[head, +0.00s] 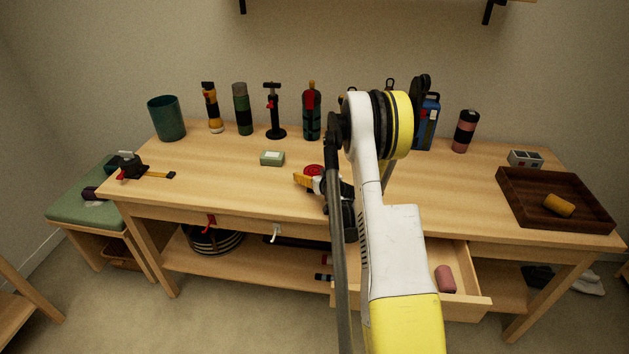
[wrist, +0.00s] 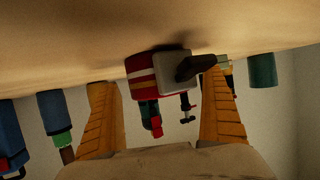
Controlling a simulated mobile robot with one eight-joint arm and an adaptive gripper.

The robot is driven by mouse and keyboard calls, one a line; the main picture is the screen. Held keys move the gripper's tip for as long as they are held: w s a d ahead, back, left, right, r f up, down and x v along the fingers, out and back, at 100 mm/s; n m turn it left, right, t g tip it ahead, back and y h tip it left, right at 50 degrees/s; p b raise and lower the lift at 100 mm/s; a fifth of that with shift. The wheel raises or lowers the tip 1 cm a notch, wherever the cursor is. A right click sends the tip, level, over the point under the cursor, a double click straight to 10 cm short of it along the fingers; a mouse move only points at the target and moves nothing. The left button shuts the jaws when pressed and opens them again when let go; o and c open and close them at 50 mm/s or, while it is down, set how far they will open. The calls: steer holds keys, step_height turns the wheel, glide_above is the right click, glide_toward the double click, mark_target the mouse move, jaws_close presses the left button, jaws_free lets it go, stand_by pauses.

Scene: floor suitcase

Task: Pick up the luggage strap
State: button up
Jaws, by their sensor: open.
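The luggage strap appears to be the small red roll (head: 314,170) on the tabletop, just behind my gripper in the head view. In the wrist view a red roll with a pale stripe (wrist: 146,78) and a grey and dark buckle-like part lies against the wooden surface. My gripper (head: 311,181) is low over the table, with one orange finger showing. In the wrist view my gripper (wrist: 160,82) is open, its two orange fingers wide apart, one on each side of the roll. I see no finger touching it. My arm hides part of the gripper in the head view.
Several bottles and tools stand along the back, including a green bottle (head: 242,110). A dark tray (head: 510,188) sits at right. An open drawer (head: 470,288) juts out in front.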

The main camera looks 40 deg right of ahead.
steer(key=c, duration=1.4)
steer(key=shift+r, duration=0.15)
